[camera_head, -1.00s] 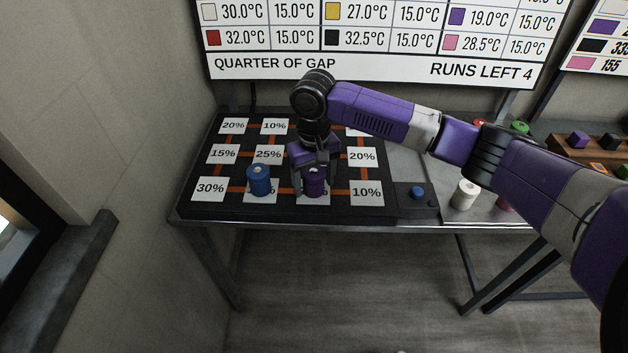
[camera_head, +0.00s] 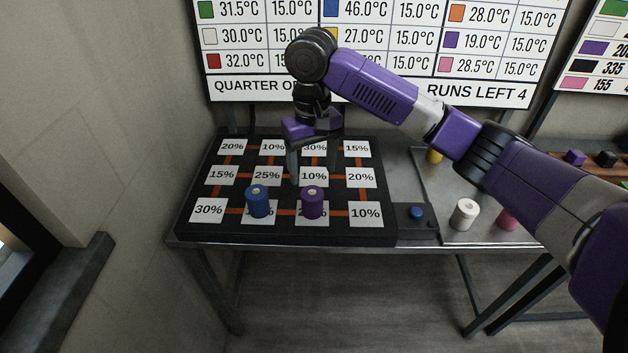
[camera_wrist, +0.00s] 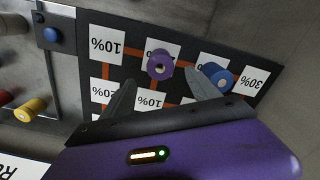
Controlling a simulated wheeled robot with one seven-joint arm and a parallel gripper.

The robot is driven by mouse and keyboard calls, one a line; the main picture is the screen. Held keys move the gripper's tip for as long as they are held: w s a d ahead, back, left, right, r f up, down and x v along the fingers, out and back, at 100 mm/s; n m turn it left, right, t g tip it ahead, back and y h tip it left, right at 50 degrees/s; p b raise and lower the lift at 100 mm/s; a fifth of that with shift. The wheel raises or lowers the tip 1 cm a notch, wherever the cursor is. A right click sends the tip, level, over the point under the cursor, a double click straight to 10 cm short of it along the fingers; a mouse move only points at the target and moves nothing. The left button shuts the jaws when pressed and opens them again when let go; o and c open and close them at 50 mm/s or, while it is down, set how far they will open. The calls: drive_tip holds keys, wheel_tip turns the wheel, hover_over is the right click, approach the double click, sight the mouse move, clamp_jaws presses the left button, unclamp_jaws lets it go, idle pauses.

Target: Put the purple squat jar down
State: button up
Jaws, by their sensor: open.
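The purple squat jar (camera_head: 313,203) stands upright on a white percentage square in the front row of the black board (camera_head: 384,228). It also shows in the wrist view (camera_wrist: 160,65). The blue jar (camera_head: 258,201) stands on the square to its left, and shows in the wrist view (camera_wrist: 214,76). My gripper (camera_head: 313,174) is open and empty, above and behind the purple jar and apart from it. In the wrist view my two fingers (camera_wrist: 158,92) are spread, with no object between them. The purple jar's square is partly covered by the jar.
A blue button (camera_head: 416,212) sits right of the board. White (camera_head: 464,214), pink (camera_head: 508,218) and yellow (camera_head: 434,156) jars stand on the metal table farther right. A wooden rack (camera_head: 590,172) is at the back right. Several board squares are bare.

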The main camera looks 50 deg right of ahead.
drive_tip(key=shift+r, duration=0.25)
drive_tip(key=w+a+f+t+y, duration=0.1)
drive_tip(key=w+a+t+y, duration=0.2)
drive_tip(key=a, duration=0.9)
drive_tip(key=w+a+f+t+y, duration=0.2)
drive_tip(key=a+t, duration=0.3)
drive_tip(key=a, duration=0.7)
drive_tip(key=w+a+f+t+y, duration=0.1)
drive_tip(key=w+a+t+y, duration=0.15)
drive_tip(key=a, duration=0.95)
drive_tip(key=s+d+f+m+t+h, duration=0.1)
drive_tip(key=s+d+f+t+h, duration=0.2)
drive_tip(key=s, duration=0.7)
drive_tip(key=s+d+f+m+t+h, duration=0.1)
drive_tip(key=s+f+h, duration=0.3)
drive_tip(key=s, duration=0.6)
drive_tip(key=s+d+r+n, duration=0.2)
drive_tip(key=s+d+n, duration=0.1)
drive_tip(key=s, duration=0.6)
drive_tip(key=s+d+r+n, duration=0.3)
drive_tip(key=s+d, duration=0.3)
drive_tip(key=s, duration=0.4)
drive_tip(key=shift+d+n, duration=0.25)
drive_tip(key=shift+n, duration=0.25)
